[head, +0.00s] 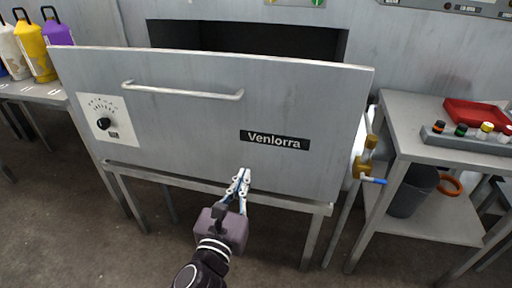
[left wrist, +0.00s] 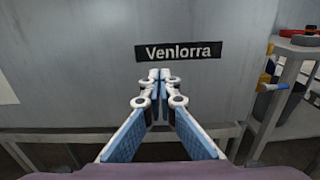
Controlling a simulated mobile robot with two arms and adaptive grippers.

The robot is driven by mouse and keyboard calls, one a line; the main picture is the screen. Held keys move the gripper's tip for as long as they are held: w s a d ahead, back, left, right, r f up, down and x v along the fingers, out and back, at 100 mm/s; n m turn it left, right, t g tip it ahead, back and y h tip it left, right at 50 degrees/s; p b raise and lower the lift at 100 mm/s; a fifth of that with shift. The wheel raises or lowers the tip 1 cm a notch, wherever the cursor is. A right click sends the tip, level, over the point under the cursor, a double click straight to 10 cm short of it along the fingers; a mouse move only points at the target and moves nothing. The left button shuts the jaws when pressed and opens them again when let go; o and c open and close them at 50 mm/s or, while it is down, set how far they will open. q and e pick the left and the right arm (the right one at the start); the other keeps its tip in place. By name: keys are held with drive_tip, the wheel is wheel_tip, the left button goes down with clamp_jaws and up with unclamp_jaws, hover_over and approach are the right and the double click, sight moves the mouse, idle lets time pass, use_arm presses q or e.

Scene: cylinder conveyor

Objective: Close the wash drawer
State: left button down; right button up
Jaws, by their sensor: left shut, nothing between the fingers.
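The wash drawer (head: 200,130) is a wide grey metal front with a long bar handle (head: 183,91), a dial at its left and a black "Venlorra" label (head: 274,140). A dark opening (head: 245,42) shows behind its top edge, so the drawer stands out from the machine. My left gripper (head: 242,175) is shut and empty, low on the drawer front, below and left of the label. In the left wrist view its fingertips (left wrist: 160,76) point at the front just under the label (left wrist: 178,52). I cannot tell whether they touch it. My right gripper is not in view.
A brass valve with a blue lever (head: 368,160) is right of the drawer. A side table (head: 415,128) there carries a red tray (head: 476,114) and a rack of small bottles, with a grey bin (head: 412,192) below. Jugs (head: 35,48) stand on the left table.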

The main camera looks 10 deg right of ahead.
sight(259, 138)
use_arm(q)
drive_tip(key=b+x, duration=0.2)
drive_tip(key=x, duration=1)
drive_tip(key=shift+w+d, duration=0.25)
drive_tip(key=shift+w, duration=0.1)
drive_tip(key=shift+w+d, duration=0.15)
drive_tip(key=shift+w, duration=0.25)
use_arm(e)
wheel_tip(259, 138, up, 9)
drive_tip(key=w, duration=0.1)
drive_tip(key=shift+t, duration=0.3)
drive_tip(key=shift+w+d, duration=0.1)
